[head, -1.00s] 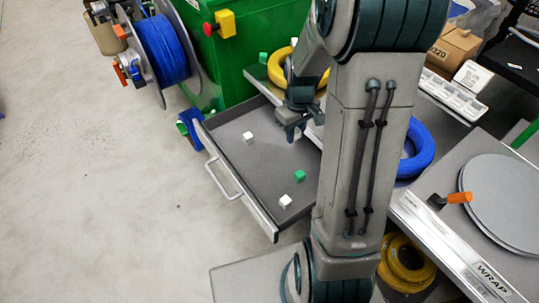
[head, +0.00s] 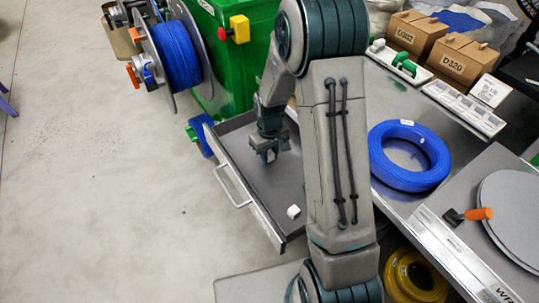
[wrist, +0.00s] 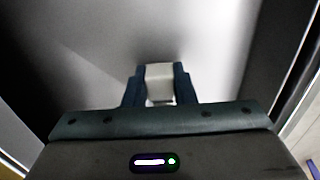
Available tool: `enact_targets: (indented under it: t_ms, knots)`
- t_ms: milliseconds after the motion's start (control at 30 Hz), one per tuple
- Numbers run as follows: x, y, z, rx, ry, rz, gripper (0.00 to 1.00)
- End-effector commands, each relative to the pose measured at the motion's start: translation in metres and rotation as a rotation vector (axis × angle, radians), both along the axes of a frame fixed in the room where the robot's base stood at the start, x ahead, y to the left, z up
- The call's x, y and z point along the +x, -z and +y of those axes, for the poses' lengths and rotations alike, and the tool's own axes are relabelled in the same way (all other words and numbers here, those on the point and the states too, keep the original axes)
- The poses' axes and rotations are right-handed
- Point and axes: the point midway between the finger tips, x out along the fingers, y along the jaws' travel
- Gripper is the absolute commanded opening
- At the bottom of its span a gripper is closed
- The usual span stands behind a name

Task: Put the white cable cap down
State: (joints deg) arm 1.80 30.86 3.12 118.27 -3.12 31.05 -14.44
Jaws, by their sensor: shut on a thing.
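A white cable cap (wrist: 159,82) sits between the two fingers of my gripper (wrist: 160,92) in the wrist view; the fingers are shut on it. In the head view my gripper (head: 268,154) points down into the open grey drawer (head: 262,184); the held cap is hidden there by the fingers. I cannot tell whether the cap touches the drawer floor. Another white cap (head: 293,211) lies in the near end of the drawer, apart from my gripper.
A green cabinet (head: 225,60) and a blue cable reel (head: 178,55) stand behind the drawer. A blue cable coil (head: 409,155) lies on the worktop to the right. The drawer handle (head: 232,188) sticks out over clear floor at the left.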

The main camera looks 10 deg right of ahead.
Motion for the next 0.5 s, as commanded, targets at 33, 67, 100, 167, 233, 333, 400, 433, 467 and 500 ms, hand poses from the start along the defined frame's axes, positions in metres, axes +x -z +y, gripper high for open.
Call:
enact_targets:
  t_ms: [33, 67, 100, 167, 233, 333, 400, 433, 467, 500]
  knots:
    - [0.0, -0.001, 0.0, 0.0, 0.0, -0.002, 0.04]
    - [0.0, -0.001, 0.0, 0.0, 0.0, -0.002, 0.04]
    - [0.0, -0.001, 0.0, 0.0, 0.0, -0.002, 0.04]
    - [0.0, -0.001, 0.0, 0.0, 0.0, -0.002, 0.04]
    - [0.0, 0.0, 0.0, 0.0, 0.0, -0.002, 0.04]
    - [0.0, 0.004, 0.0, 0.0, 0.0, -0.002, 0.04]
    - [0.0, 0.006, 0.0, 0.0, 0.0, -0.002, 0.04]
    - [0.0, 0.007, 0.0, 0.0, 0.0, -0.002, 0.04]
    - [0.0, 0.008, 0.0, 0.0, 0.0, -0.002, 0.04]
    - [0.0, 0.009, 0.0, 0.0, 0.0, -0.002, 0.04]
